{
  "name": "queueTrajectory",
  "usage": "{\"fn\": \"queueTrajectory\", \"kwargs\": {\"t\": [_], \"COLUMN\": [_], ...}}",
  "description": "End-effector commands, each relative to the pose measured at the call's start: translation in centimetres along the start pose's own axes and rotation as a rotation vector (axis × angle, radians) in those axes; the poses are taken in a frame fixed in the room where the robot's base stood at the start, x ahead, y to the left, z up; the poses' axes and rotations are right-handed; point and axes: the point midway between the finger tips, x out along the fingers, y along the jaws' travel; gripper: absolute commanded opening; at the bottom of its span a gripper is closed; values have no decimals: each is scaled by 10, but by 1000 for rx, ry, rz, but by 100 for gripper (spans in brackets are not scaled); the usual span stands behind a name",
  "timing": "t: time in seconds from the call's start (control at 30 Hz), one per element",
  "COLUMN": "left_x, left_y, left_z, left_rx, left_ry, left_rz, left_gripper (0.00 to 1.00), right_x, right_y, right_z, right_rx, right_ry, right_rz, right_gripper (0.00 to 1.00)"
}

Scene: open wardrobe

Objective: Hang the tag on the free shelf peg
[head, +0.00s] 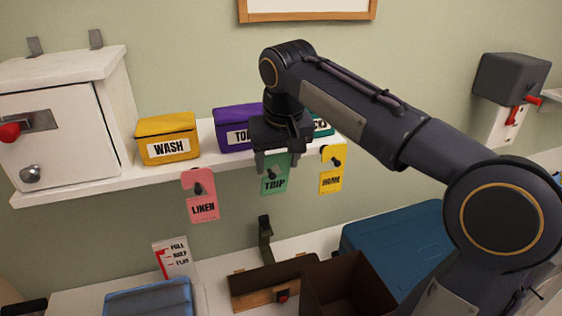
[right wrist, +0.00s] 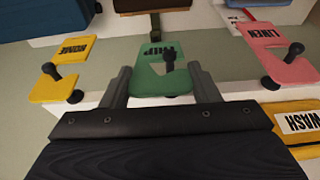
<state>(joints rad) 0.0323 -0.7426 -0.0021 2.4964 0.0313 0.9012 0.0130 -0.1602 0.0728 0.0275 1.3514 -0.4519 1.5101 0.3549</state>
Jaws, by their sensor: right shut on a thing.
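The green TRIP tag (head: 275,184) is at the front edge of the white shelf (head: 95,184), between the pink LINEN tag (head: 202,207) and the yellow HOME tag (head: 331,182). A black peg (right wrist: 169,57) shows at the green tag's hole end in the right wrist view and appears to pass through the hole. My right gripper (head: 277,160) is shut on the green tag (right wrist: 152,50) by its side edges, with a finger on each side. The pink and yellow tags each hang on a black peg. My left gripper is not in view.
A yellow WASH box (head: 167,139), a purple box (head: 236,114) and a partly hidden teal box (head: 322,128) stand on the shelf. A white cabinet (head: 62,130) is at its left end. Below are a brown open box (head: 345,284) and a blue case (head: 397,240).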

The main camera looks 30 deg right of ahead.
Motion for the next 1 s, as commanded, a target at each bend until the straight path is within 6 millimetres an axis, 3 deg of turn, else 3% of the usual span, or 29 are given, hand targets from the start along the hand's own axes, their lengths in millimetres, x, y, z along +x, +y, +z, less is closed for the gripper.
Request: {"fn": "queueTrajectory", "kwargs": {"t": [0.27,0.5,0.9,0.93,1.0], "left_x": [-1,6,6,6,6], "left_y": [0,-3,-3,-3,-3], "left_z": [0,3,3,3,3], "left_rx": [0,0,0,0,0], "left_ry": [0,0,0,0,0], "left_rz": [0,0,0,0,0], "left_gripper": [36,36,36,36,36], "right_x": [3,14,15,15,15], "right_y": [-13,-12,-12,-12,-12], "right_z": [-5,-1,-1,-1,-1], "right_rx": [-1,1,0,0,0], "right_ry": [0,0,0,0,0], "right_rz": [0,0,0,0,0], "right_gripper": [24,24,24,59,68]}}
